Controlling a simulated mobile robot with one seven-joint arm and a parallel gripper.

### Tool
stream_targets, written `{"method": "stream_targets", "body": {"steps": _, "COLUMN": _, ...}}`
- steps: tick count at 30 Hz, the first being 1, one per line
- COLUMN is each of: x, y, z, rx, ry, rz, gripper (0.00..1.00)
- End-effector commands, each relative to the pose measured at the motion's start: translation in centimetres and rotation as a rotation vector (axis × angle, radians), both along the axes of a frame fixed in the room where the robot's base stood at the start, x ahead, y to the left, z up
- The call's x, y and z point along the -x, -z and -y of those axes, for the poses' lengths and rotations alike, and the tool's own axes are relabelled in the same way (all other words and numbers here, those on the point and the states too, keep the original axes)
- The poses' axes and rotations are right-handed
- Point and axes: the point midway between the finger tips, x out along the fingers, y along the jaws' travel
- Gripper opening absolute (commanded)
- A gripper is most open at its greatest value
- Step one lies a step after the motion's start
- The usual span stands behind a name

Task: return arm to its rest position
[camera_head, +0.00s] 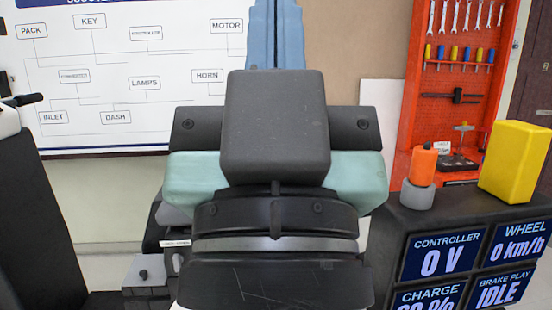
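A large dark grey and black assembly with pale teal sides fills the middle of the head view, close to the camera. It looks like the end of my arm with my gripper (276,128), seen from behind. A black ring with a silver band lies below the grey block. I cannot make out the fingers, so I cannot tell whether they are open or shut, or hold anything. A blue upright part shows above the block; I cannot tell what it belongs to.
A white diagram board (105,125) hangs behind at left. At right, a dark console (405,222) with blue display panels bears an orange cylinder (422,165) and a yellow block (516,162). An orange-red tool board (450,115) stands behind. A black upright shape (38,215) is at far left.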

Motion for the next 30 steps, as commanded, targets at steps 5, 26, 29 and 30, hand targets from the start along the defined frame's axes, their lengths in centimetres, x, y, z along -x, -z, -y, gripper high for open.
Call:
{"method": "stream_targets", "body": {"steps": 5, "x": 0.0, "y": -7.4, "z": 0.0, "rx": 0.000, "ry": -0.001, "rz": 0.000, "gripper": 0.00}}
{"method": "stream_targets", "body": {"steps": 26, "x": 0.0, "y": -15.2, "z": 0.0, "rx": 0.000, "ry": -0.001, "rz": 0.000, "gripper": 0.00}}
{"method": "stream_targets", "body": {"steps": 29, "x": 0.0, "y": -15.2, "z": 0.0, "rx": 0.000, "ry": -0.001, "rz": 0.000, "gripper": 0.00}}
{"method": "stream_targets", "body": {"steps": 30, "x": 0.0, "y": -15.2, "z": 0.0, "rx": 0.000, "ry": -0.001, "rz": 0.000, "gripper": 0.00}}
